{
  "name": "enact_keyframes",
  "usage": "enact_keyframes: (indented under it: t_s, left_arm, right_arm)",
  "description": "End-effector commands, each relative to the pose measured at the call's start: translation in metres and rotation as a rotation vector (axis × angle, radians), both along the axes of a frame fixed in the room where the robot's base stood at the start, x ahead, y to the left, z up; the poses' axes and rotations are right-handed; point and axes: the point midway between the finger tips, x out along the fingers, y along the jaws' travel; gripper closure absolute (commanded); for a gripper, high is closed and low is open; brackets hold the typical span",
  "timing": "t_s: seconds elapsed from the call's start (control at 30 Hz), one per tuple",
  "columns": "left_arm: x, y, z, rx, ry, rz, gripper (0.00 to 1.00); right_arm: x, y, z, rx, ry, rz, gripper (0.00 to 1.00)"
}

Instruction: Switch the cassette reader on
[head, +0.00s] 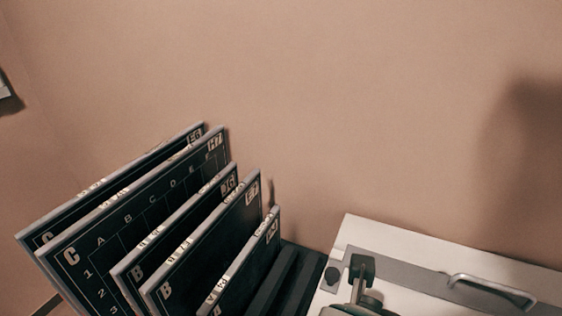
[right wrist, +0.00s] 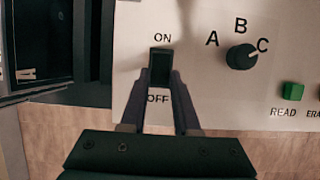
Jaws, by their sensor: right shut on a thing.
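The cassette reader's pale front panel (right wrist: 205,25) fills much of the right wrist view. A black switch (right wrist: 160,66) sits on it, just below the word ON and above the word OFF. My right gripper (right wrist: 161,78) is at the switch, its fingers shut on it from either side. The fingers hide part of the switch, so I cannot tell its exact position. A rotary knob (right wrist: 241,57) with letters A, B and C is right of it, pointing towards C. In the head view, a white and grey top (head: 420,270) shows at lower right. My left gripper is not in view.
A green READ button (right wrist: 292,91) is right of the knob, with another button at the picture edge. In the head view, several dark lettered plates (head: 150,225) stand in a black rack (head: 288,280) at lower left. A metal handle (head: 490,290) is at lower right.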

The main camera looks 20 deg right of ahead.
Motion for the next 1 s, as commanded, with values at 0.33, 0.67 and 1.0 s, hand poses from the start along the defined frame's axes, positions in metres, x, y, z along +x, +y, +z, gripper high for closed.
enact_keyframes:
  t_s: [0.33,0.67,1.0]
  left_arm:
    - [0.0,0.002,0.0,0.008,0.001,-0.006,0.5]
    - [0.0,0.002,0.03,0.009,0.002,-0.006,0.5]
    - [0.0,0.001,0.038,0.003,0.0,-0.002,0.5]
  right_arm:
    - [0.0,0.0,0.0,-0.001,0.001,0.0,1.0]
    - [0.003,-0.005,0.01,0.073,0.073,0.002,1.0]
    - [0.008,-0.011,0.004,0.271,0.239,-0.002,1.0]
